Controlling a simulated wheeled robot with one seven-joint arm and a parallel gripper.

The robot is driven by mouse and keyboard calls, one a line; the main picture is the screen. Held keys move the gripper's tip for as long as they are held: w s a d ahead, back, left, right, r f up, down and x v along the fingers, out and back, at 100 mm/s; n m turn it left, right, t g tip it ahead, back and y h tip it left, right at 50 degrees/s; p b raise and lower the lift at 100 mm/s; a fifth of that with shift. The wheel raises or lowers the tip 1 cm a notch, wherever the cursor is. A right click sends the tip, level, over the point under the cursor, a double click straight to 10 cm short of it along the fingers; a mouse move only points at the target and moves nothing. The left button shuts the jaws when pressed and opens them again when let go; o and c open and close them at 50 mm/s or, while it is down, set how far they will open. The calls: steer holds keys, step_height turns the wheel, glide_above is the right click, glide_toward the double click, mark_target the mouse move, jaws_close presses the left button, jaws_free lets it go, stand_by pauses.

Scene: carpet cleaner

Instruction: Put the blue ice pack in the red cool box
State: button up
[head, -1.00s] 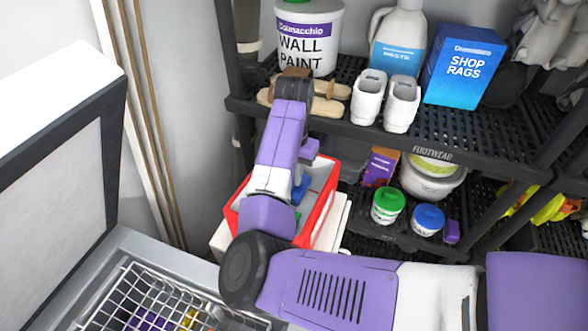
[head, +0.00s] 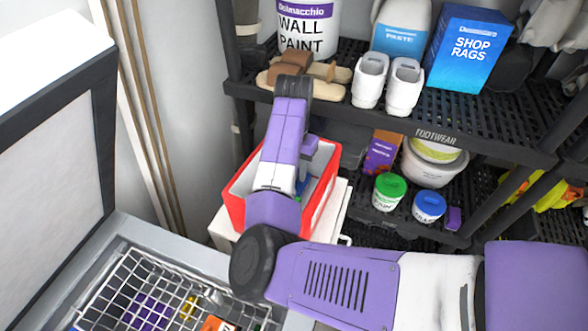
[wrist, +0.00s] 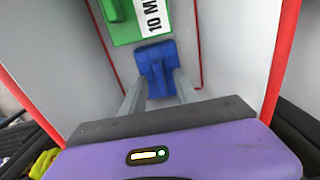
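The red cool box (head: 236,212) stands open on a white surface below the shelf; its pale inner walls and red rim fill much of the wrist view (wrist: 274,75). My gripper (wrist: 160,82) points down into the box, its two grey fingers on either side of the blue ice pack (wrist: 157,60). The fingers appear closed on the pack's narrow lower part. A green item with a white "10 M" label (wrist: 124,20) lies in the box beside or below the pack; any contact is unclear.
A black shelf (head: 430,128) at right holds shoes (head: 403,85), a paint bucket (head: 305,30) and a blue rags box (head: 468,48). Lidded tubs (head: 390,190) stand below. An open chest with a wire basket (head: 120,290) is at lower left.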

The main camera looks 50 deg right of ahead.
steer(key=shift+r, duration=0.15)
step_height(320, 180, up, 8)
steer(key=shift+f, duration=0.2)
stand_by(0.4)
